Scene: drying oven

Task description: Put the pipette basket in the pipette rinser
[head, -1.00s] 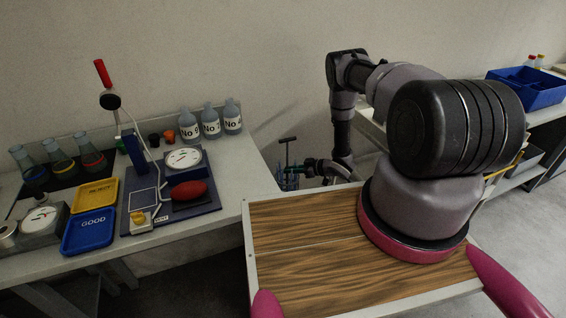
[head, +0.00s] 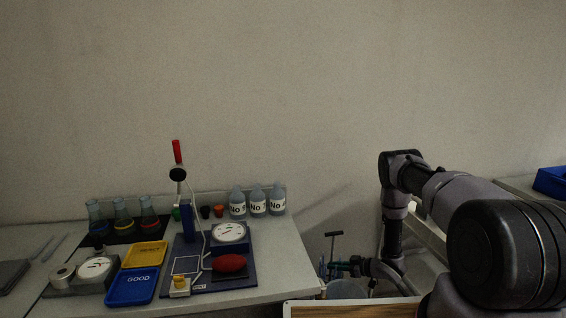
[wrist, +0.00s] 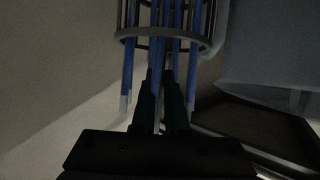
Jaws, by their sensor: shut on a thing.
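The pipette basket shows in the wrist view as a dark ring frame (wrist: 152,36) around several blue pipettes with pale tips. Its T-shaped handle (head: 333,235) stands upright in the head view, beyond the bench's right end. My gripper (head: 334,269) is shut on the basket's upright rod, below the crossbar. In the wrist view its dark fingers (wrist: 161,102) close around the thin rod. A pale grey-blue rounded body (head: 347,289) just below my gripper may be the pipette rinser; its lower part is cut off. I cannot tell whether the basket is above, behind or inside it.
A blue bin (head: 550,182) is at the far right. My arm fills the lower right.

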